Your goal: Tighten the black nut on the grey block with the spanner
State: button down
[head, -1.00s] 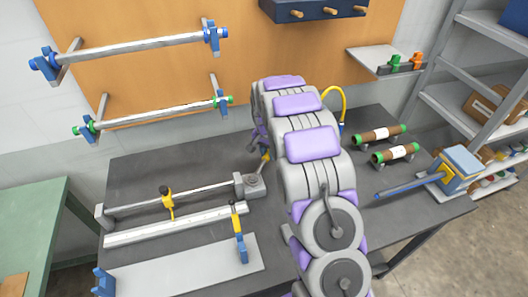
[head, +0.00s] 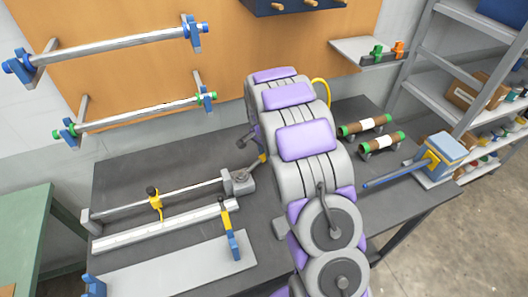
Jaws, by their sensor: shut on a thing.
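The grey block (head: 247,187) sits at the right end of a long rod on the dark bench. The nut (head: 240,176) on top of it shows as a small dark round shape. The spanner (head: 253,167), with a grey shaft and yellow handle, slants up and right from the nut. Its lower end is at the nut; I cannot tell how well it is seated. My gripper (head: 259,146) is mostly hidden behind my purple and grey arm and is at the spanner's yellow handle, shut on it.
A yellow clamp (head: 154,201) stands on the rod, with a flat plate (head: 180,268) in front. Right of my arm are green-ended brown rollers (head: 364,126) and a blue box with a long blue handle (head: 436,160). Rods hang on the wall (head: 130,119).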

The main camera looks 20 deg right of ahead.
jog(key=shift+w+a, duration=0.1)
jog(key=shift+w, duration=0.05)
jog(key=shift+w+a+n+p, duration=0.25)
jog(key=shift+w+n+p, duration=0.15)
jog(key=shift+n, duration=0.2)
jog(key=shift+w, duration=0.1)
jog(key=shift+r, duration=0.1)
notch_tip(320, 180, up, 5)
jog(key=shift+f+p, duration=0.1)
jog(key=shift+p, duration=0.5)
dwell(0.4)
jog(key=shift+a, duration=0.1)
dwell(0.4)
